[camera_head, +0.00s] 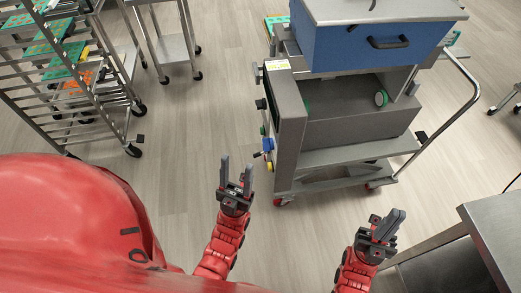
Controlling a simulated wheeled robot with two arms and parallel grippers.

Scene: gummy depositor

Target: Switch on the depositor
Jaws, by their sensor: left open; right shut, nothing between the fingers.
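The depositor (345,128) stands on a wheeled cart at the upper middle right, with a blue box with a black handle on top. On its left side is a grey panel (287,105). Small green, blue and yellow controls (267,144) sit on that panel's left edge; they are too small to tell apart or read. My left gripper (236,174) is open and empty, left of these controls and apart from them. My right gripper (388,224) is shut and empty, in front of the cart's lower right part.
A rack (97,82) with green and orange trays stands at the upper left. A steel table (172,48) is behind it. A steel bench (490,225) is at the lower right. The cart's push handle (455,115) juts out right. Open floor (190,130) lies between rack and depositor.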

